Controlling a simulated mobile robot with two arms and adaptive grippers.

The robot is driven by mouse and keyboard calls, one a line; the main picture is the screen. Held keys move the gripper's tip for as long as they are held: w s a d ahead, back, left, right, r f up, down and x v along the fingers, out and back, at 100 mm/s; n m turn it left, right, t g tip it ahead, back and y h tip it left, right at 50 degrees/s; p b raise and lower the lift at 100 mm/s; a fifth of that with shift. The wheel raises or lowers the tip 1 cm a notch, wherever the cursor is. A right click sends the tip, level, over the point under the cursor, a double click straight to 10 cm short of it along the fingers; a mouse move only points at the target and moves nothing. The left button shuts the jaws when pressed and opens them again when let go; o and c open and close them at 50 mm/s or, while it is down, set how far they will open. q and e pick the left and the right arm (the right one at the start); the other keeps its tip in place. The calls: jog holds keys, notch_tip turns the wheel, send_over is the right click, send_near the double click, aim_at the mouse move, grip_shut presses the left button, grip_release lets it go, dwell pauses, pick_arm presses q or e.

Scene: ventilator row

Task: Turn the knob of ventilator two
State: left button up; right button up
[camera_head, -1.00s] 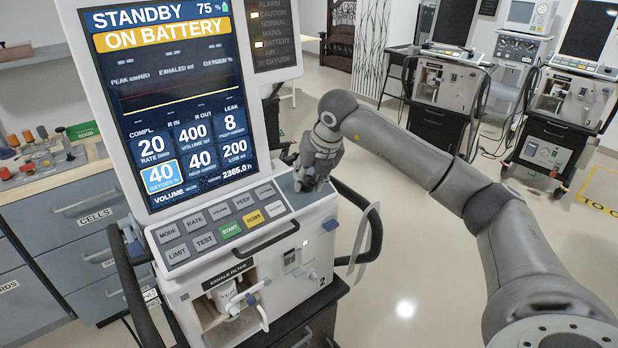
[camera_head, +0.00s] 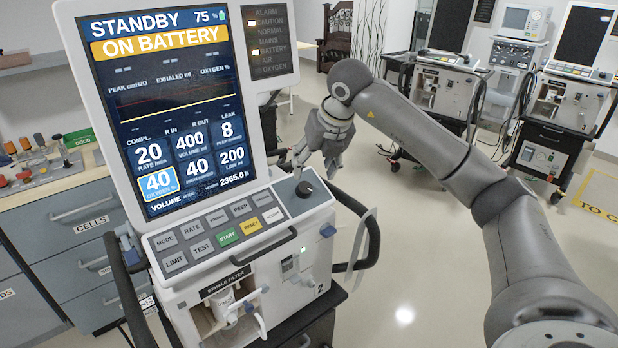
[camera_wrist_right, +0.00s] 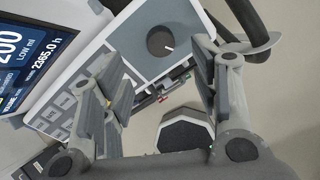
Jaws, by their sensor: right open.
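Ventilator two (camera_head: 312,222) stands close in front, with "2" on its front face. Its screen (camera_head: 170,100) reads STANDBY, ON BATTERY, with the OXYGEN 40 tile lit light blue. Its black round knob (camera_head: 304,189) sits on the right of the sloped panel, right of the keys. In the right wrist view the knob (camera_wrist_right: 160,41) shows a white mark pointing to its lower right. My right gripper (camera_head: 315,172) is above and just behind the knob, apart from it. In the wrist view the fingers (camera_wrist_right: 155,75) are spread, with nothing between them. My left gripper is out of view.
Two more ventilators on carts (camera_head: 440,92) (camera_head: 562,98) stand at the back right. A counter with drawers (camera_head: 75,215) and small coloured items is at the left. A black side handle (camera_head: 372,235) curves from ventilator two's right side.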

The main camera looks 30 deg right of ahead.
jog(key=shift+v, duration=2.1)
